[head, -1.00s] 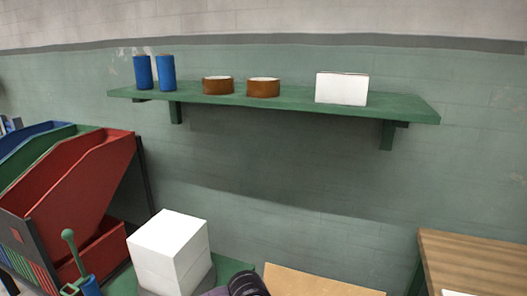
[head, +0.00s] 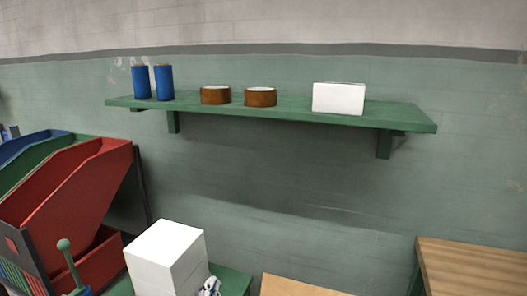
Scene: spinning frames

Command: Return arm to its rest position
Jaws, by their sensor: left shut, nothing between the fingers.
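A small part of my left gripper (head: 210,287) shows at the bottom edge of the head view, just right of the lower part of the white box stack. It is shut with nothing held. Most of it and the arm behind it are cut off by the frame. My right gripper is not in view.
White boxes (head: 165,255) stand on a green surface (head: 236,280) beside red bins (head: 75,195). A brown board (head: 310,286) and wooden table (head: 470,265) lie right. A green wall shelf (head: 290,110) holds blue cylinders (head: 163,83), brown rolls (head: 260,97) and a white box (head: 338,98).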

